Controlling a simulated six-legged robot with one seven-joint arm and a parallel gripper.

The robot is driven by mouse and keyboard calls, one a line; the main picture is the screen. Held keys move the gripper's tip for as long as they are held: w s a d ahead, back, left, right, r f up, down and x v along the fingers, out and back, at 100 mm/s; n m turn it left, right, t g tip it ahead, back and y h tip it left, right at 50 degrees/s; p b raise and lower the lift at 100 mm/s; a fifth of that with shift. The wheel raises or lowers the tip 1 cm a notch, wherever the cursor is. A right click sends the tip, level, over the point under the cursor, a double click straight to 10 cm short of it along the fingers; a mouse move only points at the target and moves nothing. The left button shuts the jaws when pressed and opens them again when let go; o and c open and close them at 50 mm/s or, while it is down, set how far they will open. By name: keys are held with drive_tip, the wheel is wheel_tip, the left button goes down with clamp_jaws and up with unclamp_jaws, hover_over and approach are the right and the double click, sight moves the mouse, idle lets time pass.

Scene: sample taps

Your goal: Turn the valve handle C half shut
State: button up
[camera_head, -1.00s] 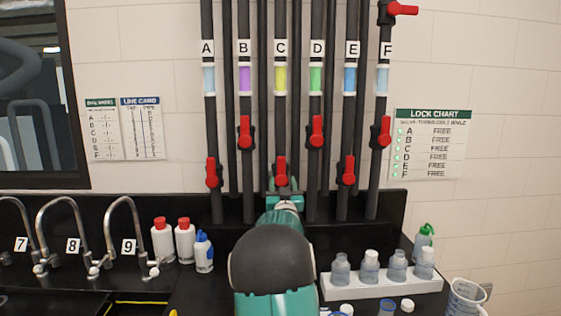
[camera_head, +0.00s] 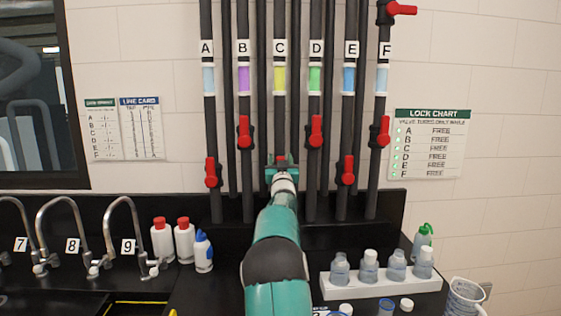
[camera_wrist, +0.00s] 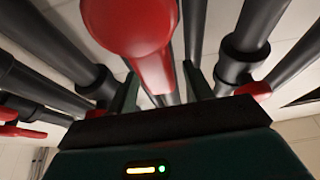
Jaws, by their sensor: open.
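Valve handle C is red and sits on the pipe labelled C (camera_head: 279,110), below its yellow band. In the head view only a small red part of handle C (camera_head: 281,158) shows above my gripper (camera_head: 282,166), which hides the rest. In the wrist view the red handle (camera_wrist: 152,70) is large and close, with a round end towards the camera. My gripper (camera_wrist: 162,88) is open, with one dark finger to each side of the handle. I cannot tell whether either finger touches it.
Pipes B and D stand close on both sides, with red handles B (camera_head: 244,132) and D (camera_head: 316,131). Handles A (camera_head: 211,173) and E (camera_head: 348,170) sit lower. A white rack (camera_head: 385,284) with several bottles stands right of my arm, and bottles (camera_head: 184,241) stand left.

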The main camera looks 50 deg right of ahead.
drive_tip(key=shift+c, duration=0.4)
clamp_jaws()
drive_tip(key=shift+w+n, duration=0.15)
drive_tip(key=shift+n, duration=0.15)
drive_tip(key=shift+w+a+f+n+t+y, duration=0.35)
drive_tip(key=shift+w+a+n+t+y, duration=0.45)
drive_tip(key=shift+n, duration=1.25)
drive_tip(key=shift+w+a+f+n+t+y, duration=0.35)
drive_tip(key=shift+n+y, duration=0.8)
drive_tip(key=shift+n, duration=0.85)
drive_tip(key=shift+w+a+f+n+t+y, duration=0.45)
drive_tip(key=shift+w+a+n+y, duration=0.4)
drive_tip(key=shift+n, duration=1.2)
drive_tip(key=shift+d, duration=0.2)
drive_tip(key=shift+o, duration=0.4)
unclamp_jaws()
